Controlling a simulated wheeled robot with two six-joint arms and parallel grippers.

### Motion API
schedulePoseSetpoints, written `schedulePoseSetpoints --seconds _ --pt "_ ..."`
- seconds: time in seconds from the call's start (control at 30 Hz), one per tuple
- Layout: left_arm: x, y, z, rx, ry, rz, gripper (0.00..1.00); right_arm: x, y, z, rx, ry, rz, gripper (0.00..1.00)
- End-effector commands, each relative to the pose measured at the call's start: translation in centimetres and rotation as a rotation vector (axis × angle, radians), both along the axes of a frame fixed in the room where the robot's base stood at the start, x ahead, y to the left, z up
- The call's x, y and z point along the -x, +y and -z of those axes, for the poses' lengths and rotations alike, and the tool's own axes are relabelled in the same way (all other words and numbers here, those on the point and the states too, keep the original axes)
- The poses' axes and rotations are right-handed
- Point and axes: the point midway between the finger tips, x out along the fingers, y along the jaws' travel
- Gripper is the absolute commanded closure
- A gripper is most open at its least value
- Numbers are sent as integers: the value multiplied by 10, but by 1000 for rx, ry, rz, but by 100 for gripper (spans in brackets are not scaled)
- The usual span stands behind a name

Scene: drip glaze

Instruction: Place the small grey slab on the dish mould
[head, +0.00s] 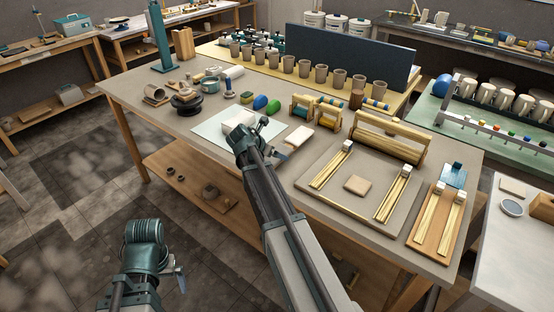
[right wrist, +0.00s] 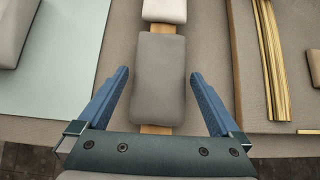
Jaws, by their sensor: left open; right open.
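The small grey slab (right wrist: 160,95) lies in the right wrist view on a narrow wooden strip, with a paler slab (right wrist: 164,10) beyond it. My right gripper (right wrist: 160,73) is open, one blue finger on each side of the grey slab, with gaps visible on both sides. In the head view the right gripper (head: 278,153) is over the table and mostly hides the grey slab. The paler slab (head: 299,139) shows beyond it. A pale block (head: 238,118) on a light mat may be the dish mould; I cannot be sure. My left gripper (head: 178,268) is open, away from the table.
The light mat (head: 210,127) lies left of the right gripper. A grey board (head: 330,203) with gold strips and a tan square tile (head: 357,184) lies to the right. Wooden rollers (head: 390,138) and a row of cups (head: 289,66) stand behind.

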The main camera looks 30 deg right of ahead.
Motion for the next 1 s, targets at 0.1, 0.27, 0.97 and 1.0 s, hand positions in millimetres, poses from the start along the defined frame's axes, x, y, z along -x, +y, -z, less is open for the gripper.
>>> schedulePoseSetpoints --seconds 0.1,0.27,0.97,1.0 --pt "0 0 -1 0 0 0 0 0 0 -1 0 0 0 0" --pt "0 0 -1 0 0 0 0 0 0 -1 0 0 0 25" --pt "0 0 -9 0 0 0 0 0 1 -9 0 0 0 79" --pt "0 0 -12 0 0 0 0 0 1 -12 0 0 0 79"
